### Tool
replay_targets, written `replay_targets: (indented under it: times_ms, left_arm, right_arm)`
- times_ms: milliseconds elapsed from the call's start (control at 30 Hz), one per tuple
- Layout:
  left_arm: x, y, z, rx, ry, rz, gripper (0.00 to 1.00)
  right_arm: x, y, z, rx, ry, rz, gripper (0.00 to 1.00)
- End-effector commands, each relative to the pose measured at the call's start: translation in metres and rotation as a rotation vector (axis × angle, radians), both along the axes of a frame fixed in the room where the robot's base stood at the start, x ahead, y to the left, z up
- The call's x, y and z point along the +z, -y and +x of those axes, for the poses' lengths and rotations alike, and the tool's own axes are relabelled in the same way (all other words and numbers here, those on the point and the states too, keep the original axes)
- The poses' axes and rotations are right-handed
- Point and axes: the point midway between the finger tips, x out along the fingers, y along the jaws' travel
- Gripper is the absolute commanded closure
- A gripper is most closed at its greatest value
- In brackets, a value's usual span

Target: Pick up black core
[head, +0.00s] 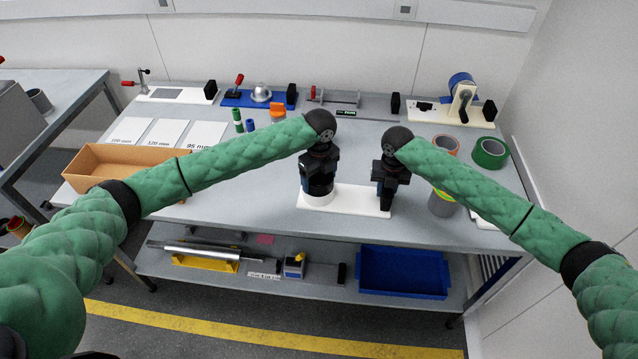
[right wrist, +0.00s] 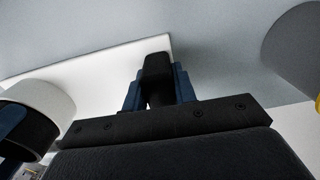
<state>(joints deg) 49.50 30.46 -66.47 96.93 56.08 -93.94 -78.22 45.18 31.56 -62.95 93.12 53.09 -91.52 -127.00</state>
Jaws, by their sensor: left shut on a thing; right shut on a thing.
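A white base plate (head: 355,200) lies at the front of the bench, with a white ring (head: 318,201) at its left end. The black core (head: 320,187) is a dark cylinder rising from the ring; its dark side also shows in the right wrist view (right wrist: 30,134). My left gripper (head: 318,180) is shut on the black core from above and hides much of it. My right gripper (head: 387,196) is shut on a black block (right wrist: 156,68) at the plate's right end. Whether the core still touches the ring is hard to tell.
A cardboard box (head: 85,180) stands on the left by white labelled sheets (head: 163,133). Several fixtures line the back edge, including a blue one (head: 245,101). A green tape roll (head: 490,152) is at right. A blue bin (head: 402,278) sits on the lower shelf.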

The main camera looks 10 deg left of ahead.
Motion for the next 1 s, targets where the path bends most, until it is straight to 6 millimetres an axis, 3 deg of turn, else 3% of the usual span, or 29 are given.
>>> replay_targets:
  times_ms: [233, 500, 700, 1000]
  left_arm:
    - [0.016, 0.0, 0.001, 0.0, 0.001, -0.001, 0.48]
    - [0.065, 0.0, 0.001, 0.0, 0.002, -0.002, 0.48]
    - [0.09, 0.0, 0.0, 0.0, -0.001, -0.001, 0.48]
    - [0.1, 0.0, 0.0, 0.0, -0.001, -0.001, 0.48]
  right_arm:
    - [-0.003, 0.0, -0.002, 0.0, -0.004, -0.002, 1.0]
    - [-0.003, 0.0, -0.001, 0.0, -0.004, -0.002, 1.0]
    - [-0.003, 0.0, -0.001, 0.0, -0.004, -0.002, 1.0]
    - [-0.003, 0.0, -0.001, 0.0, -0.003, -0.002, 1.0]
